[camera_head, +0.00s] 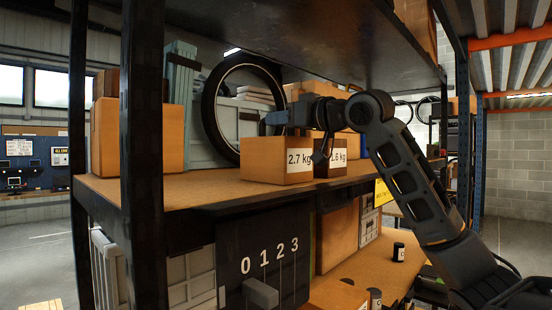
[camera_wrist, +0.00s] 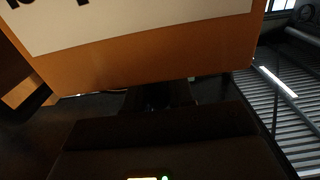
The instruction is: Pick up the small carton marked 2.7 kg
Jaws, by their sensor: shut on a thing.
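The small carton marked 2.7 kg (camera_head: 262,160) is an orange-brown box with a white label on its front, on the upper shelf board (camera_head: 190,192) in the head view. My gripper (camera_head: 277,119) reaches in from the right and is shut on the carton at its top edge. The fingertips are partly hidden. In the wrist view the carton (camera_wrist: 170,62) fills the top, very close, with part of its white label showing above my dark gripper (camera_wrist: 160,97). I cannot tell whether the carton's base is clear of the board.
A carton marked 1.6 kg (camera_head: 338,171) stands close at the right, partly behind my wrist. A bicycle wheel (camera_head: 208,118) stands behind. A larger carton (camera_head: 170,138) is at the left by a dark post (camera_head: 143,150). Another shelf (camera_head: 270,40) hangs above. Bare board lies in front.

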